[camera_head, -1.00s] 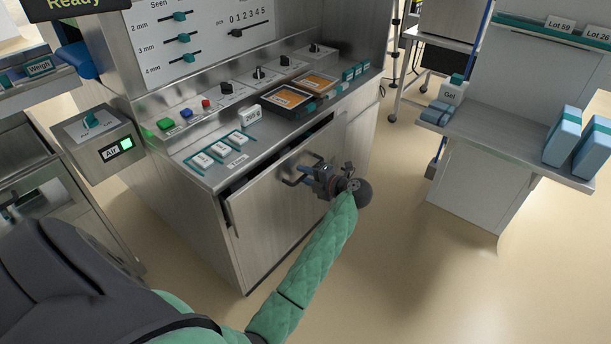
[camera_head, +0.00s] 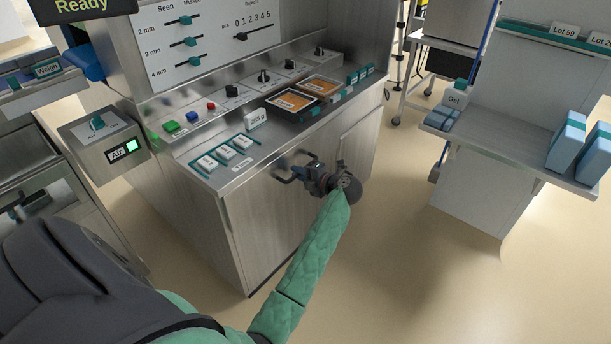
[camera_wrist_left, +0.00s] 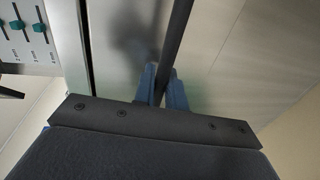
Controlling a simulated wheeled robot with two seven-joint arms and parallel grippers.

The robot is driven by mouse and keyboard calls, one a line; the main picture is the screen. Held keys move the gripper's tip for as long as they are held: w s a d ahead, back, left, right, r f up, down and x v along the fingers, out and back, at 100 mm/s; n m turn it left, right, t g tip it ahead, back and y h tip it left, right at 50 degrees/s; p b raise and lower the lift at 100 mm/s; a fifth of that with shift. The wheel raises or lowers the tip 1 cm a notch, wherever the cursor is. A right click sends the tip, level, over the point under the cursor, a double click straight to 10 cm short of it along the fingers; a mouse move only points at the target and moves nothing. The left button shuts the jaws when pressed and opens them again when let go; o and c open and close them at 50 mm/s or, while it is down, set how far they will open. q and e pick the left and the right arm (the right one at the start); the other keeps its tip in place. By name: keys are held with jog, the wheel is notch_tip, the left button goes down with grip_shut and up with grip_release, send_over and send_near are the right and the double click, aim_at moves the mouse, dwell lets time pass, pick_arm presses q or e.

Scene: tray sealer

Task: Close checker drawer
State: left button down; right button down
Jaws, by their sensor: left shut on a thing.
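The checker drawer (camera_head: 262,212) is a wide steel front in the cabinet below the sloped control panel. In the head view its front lies level with the cabinet face, with no open gap at its top. A dark bar handle (camera_head: 290,171) stands out from it. My left gripper (camera_head: 305,176) is at this handle. In the left wrist view its blue fingertips (camera_wrist_left: 161,88) are shut around the dark handle bar (camera_wrist_left: 176,42). The drawer's inside is hidden. My right gripper is in neither view.
The counter above holds white labelled blocks (camera_head: 225,153) and two orange-filled trays (camera_head: 298,100). An Air switch box (camera_head: 104,140) juts out at left. A shelf unit with blue boxes (camera_head: 567,140) stands at right. The floor (camera_head: 400,250) between is clear.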

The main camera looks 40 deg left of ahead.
pick_arm(q)
jog(key=shift+a, duration=0.15)
jog(key=c, duration=1.6)
grip_release()
jog(key=shift+a, duration=0.1)
jog(key=shift+o, duration=0.2)
jog(key=v, duration=0.7)
jog(key=shift+d, duration=0.45)
